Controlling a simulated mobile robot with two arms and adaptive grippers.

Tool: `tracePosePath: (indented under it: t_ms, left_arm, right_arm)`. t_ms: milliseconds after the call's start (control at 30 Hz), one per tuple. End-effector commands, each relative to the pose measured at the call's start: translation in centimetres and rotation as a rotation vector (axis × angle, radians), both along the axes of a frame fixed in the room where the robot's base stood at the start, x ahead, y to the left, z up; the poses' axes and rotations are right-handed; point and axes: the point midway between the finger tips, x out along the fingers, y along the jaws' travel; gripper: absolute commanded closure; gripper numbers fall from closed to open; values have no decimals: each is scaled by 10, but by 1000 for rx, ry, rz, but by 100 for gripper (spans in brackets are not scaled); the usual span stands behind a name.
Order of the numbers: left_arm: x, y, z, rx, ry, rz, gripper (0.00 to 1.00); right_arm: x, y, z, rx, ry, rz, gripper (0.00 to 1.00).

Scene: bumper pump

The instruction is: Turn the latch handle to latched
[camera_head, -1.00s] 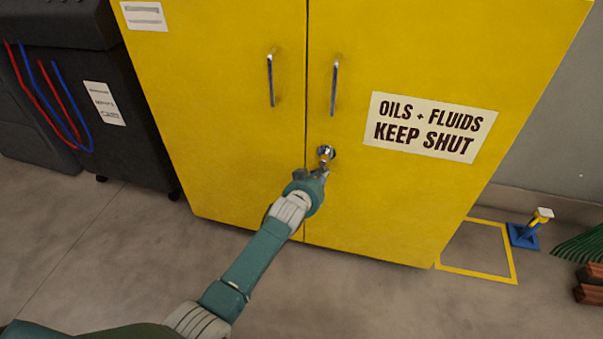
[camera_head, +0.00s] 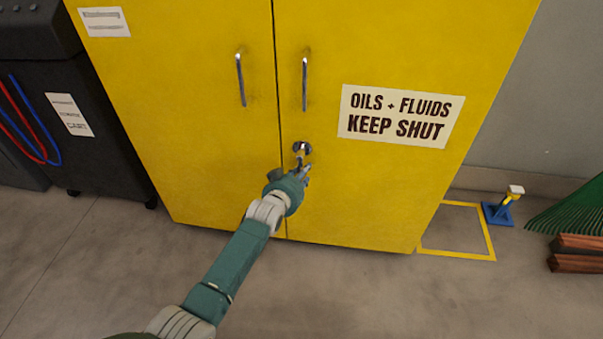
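The yellow cabinet (camera_head: 205,150) stands with both doors shut. Its latch (camera_head: 302,148) is a round chrome fitting on the right door, close to the seam and below the upright door handles. A short chrome part hangs down from it toward my gripper; its exact angle is hard to read. My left gripper (camera_head: 304,172) comes up from the lower left, with its fingertips just below the latch fitting. The fingers are small and partly hidden by the gripper body, so I cannot tell whether they touch or hold the latch handle. My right gripper is not in view.
Two vertical door handles (camera_head: 240,80) (camera_head: 305,84) are above the latch. A dark cart (camera_head: 100,125) with red and blue hoses stands at left. At right are a yellow floor outline (camera_head: 470,257), a blue stand (camera_head: 497,214), a green rake-like thing (camera_head: 570,212) and reddish-brown blocks (camera_head: 577,263).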

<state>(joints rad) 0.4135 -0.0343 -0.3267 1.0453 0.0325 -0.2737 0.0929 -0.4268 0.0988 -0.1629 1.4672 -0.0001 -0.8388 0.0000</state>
Motion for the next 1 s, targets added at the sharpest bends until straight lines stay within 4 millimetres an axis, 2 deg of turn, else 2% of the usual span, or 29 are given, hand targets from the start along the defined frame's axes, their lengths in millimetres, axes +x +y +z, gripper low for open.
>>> tracePosePath:
  t_ms: [300, 467, 567, 1000]
  left_arm:
    - [1, 0, 2, 2, -4, -1, 60]
    - [-7, 3, 4, 2, -4, 0, 60]
    - [-18, 6, 9, 2, -5, 0, 60]
    - [-89, 26, 39, 2, -4, -1, 60]
  right_arm:
    - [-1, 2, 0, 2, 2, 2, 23]
    - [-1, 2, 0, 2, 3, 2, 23]
    - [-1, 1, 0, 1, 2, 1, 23]
    - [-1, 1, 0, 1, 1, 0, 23]
